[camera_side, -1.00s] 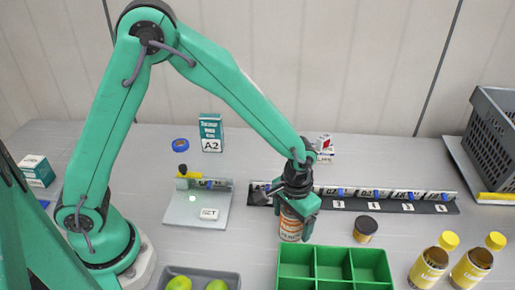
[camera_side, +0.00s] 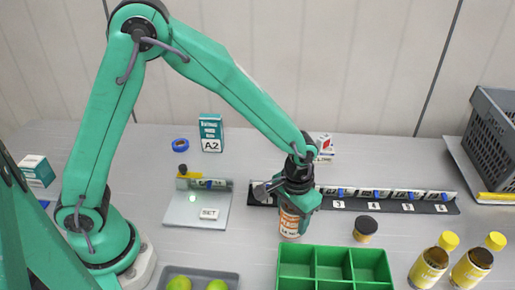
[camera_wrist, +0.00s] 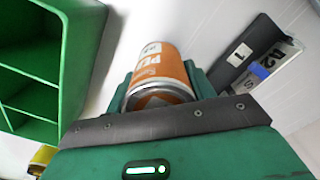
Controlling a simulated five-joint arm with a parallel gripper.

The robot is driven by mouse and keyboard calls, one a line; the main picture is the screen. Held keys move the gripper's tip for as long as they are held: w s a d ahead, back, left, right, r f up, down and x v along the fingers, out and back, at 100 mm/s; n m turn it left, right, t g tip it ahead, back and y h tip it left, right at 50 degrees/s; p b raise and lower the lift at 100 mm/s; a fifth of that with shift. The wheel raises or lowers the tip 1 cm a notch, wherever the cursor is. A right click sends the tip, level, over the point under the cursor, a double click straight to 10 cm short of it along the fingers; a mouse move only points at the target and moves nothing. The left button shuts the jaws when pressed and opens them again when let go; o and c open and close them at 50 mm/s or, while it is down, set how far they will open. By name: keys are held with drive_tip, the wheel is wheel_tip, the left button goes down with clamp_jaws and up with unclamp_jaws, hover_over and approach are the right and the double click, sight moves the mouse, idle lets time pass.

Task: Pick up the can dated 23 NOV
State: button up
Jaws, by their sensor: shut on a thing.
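An orange and white can (camera_side: 290,222) is between the fingers of my gripper (camera_side: 297,200), upright, just behind the green divided tray in the side view. In the wrist view the can (camera_wrist: 160,70) shows its printed orange label and its metal end, with a green finger on each side. My gripper (camera_wrist: 162,88) is shut on it. I cannot read a date on the can. Whether its base touches the table is hard to tell.
The green divided tray (camera_side: 313,249) stands close in front. A dark-lidded jar (camera_side: 366,228) is to the right, and a numbered strip (camera_side: 410,204) runs behind. Two yellow-capped bottles (camera_side: 431,265) stand front right. A small panel (camera_side: 182,211) is left.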

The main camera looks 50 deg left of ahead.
wheel_tip(320, 180, up, 9)
drive_tip(key=shift+f, duration=0.1)
idle(0.4)
idle(0.4)
